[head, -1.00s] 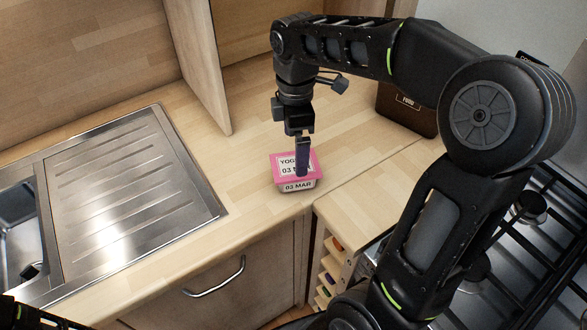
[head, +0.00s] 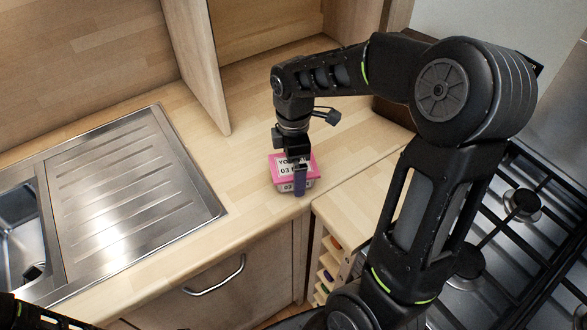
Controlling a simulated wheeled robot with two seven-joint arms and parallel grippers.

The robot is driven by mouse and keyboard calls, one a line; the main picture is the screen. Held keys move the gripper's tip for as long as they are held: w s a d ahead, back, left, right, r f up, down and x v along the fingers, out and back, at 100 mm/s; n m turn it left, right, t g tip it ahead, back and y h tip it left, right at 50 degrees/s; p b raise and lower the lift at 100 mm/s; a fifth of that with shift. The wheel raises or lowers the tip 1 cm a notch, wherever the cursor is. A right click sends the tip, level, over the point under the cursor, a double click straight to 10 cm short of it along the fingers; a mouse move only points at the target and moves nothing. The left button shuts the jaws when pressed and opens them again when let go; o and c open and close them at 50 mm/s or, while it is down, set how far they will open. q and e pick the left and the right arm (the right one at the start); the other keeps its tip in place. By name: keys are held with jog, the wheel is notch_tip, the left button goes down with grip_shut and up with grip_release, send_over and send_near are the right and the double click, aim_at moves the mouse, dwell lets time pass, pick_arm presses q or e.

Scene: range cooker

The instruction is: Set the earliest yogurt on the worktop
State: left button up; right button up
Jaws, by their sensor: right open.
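A pink-lidded yogurt pot (head: 281,173) stands upright on the wooden worktop (head: 235,190), near its front edge. Its label reads "03" with the rest covered by my gripper; a moment earlier it read "03 MAR". My right gripper (head: 298,184) is open and points down at the pot. Its visible finger hangs in front of the pot's right part and reaches down to about the pot's base. The other finger is hidden, and I cannot tell whether the fingers touch the pot. My left gripper is out of view; only a dark piece of my left arm shows at the bottom left.
A steel sink drainer (head: 135,205) lies to the left. A gas hob (head: 520,240) is at the right. An upright wooden panel (head: 195,65) stands behind the pot. A dark box (head: 392,108) at the back is mostly behind my arm. Worktop left of the pot is clear.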

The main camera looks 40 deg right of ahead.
jog(key=shift+f, duration=0.1)
jog(key=shift+c, duration=0.4)
jog(key=c, duration=1.7)
notch_tip(320, 180, up, 10)
jog(key=shift+r+b, duration=0.1)
jog(key=shift+b, duration=0.5)
